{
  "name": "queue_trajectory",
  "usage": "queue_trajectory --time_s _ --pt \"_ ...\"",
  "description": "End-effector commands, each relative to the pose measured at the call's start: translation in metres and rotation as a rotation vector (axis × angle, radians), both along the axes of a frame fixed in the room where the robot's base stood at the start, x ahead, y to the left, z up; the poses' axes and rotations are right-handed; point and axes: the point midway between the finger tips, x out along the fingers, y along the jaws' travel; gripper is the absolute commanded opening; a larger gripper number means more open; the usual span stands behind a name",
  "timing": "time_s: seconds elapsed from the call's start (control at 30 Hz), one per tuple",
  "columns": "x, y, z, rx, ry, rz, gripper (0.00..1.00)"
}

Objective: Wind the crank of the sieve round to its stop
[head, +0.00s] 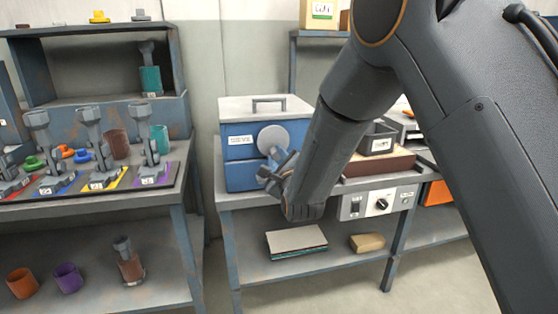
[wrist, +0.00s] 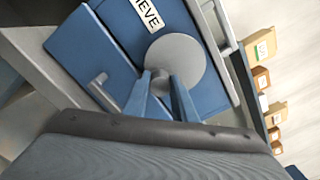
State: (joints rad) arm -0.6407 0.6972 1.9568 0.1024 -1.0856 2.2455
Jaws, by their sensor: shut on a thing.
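The sieve (head: 240,150) is a blue box with a pale grey lid and a white label on its front. Its crank is a round grey disc (head: 273,138) on the front, near the right side; the disc also shows in the wrist view (wrist: 182,58). My gripper (head: 270,170) is at the lower edge of the disc. In the wrist view its two blue-grey fingers (wrist: 160,85) are closed around a small grey knob on the disc. In the wrist view the label (wrist: 148,14) reads partly "IEVE".
A grey bar handle (wrist: 98,82) sticks out from the sieve's lower front, left of my fingers. A control panel with a black dial (head: 382,203) is on the bench to the right. A left bench (head: 100,200) holds several grey tools on coloured mats.

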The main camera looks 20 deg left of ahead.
Motion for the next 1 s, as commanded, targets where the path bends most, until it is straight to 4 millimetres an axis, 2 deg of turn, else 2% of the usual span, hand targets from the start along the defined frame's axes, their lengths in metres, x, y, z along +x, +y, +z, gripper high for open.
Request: queue_trajectory --time_s 0.7,0.73,0.83,1.0 --pt "-0.0019 0.0017 -0.0017 0.065 0.045 0.000 0.02" --pt "-0.0019 0.0018 -0.0018 0.065 0.045 0.000 0.26" --pt "-0.0018 0.0018 -0.0016 0.066 0.044 0.000 0.43" --pt "-0.0015 0.0019 -0.0007 0.066 0.042 0.000 0.43"
